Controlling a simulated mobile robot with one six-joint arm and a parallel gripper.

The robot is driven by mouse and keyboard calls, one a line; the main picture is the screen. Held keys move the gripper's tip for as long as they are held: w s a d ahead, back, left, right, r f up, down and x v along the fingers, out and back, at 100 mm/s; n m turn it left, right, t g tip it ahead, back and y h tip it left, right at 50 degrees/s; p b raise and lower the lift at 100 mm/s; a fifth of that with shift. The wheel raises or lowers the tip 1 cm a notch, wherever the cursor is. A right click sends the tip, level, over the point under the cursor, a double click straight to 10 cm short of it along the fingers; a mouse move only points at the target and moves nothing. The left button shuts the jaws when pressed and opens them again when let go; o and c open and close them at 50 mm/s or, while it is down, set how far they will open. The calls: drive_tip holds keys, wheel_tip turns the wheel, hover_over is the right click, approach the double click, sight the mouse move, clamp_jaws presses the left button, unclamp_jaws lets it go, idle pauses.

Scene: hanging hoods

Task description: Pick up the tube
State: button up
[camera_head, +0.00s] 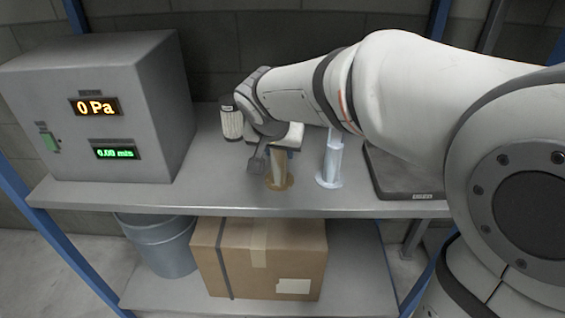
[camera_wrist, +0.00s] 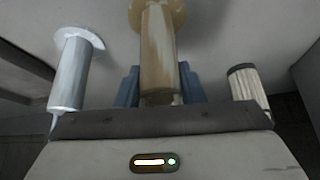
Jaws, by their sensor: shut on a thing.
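A tan tube (camera_head: 279,172) with a round flange at its base stands upright on the grey shelf, near the front edge. My gripper (camera_head: 278,153) is at its upper part, partly hidden by my wrist. In the wrist view, the tan tube (camera_wrist: 158,50) sits between the blue fingers (camera_wrist: 160,88) of my gripper, which is shut on it. The flange looks to be on or very close to the shelf; I cannot tell whether there is a gap.
A pale flanged cylinder (camera_head: 330,165) stands right of the tan tube, and a ribbed white cylinder (camera_head: 231,123) behind left. A grey box with displays (camera_head: 110,110) fills the left. A dark flat plate (camera_head: 400,180) lies right. A cardboard box (camera_head: 262,255) and bucket (camera_head: 160,245) are below.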

drive_tip(key=c, duration=0.5)
drive_tip(key=shift+r, duration=0.1)
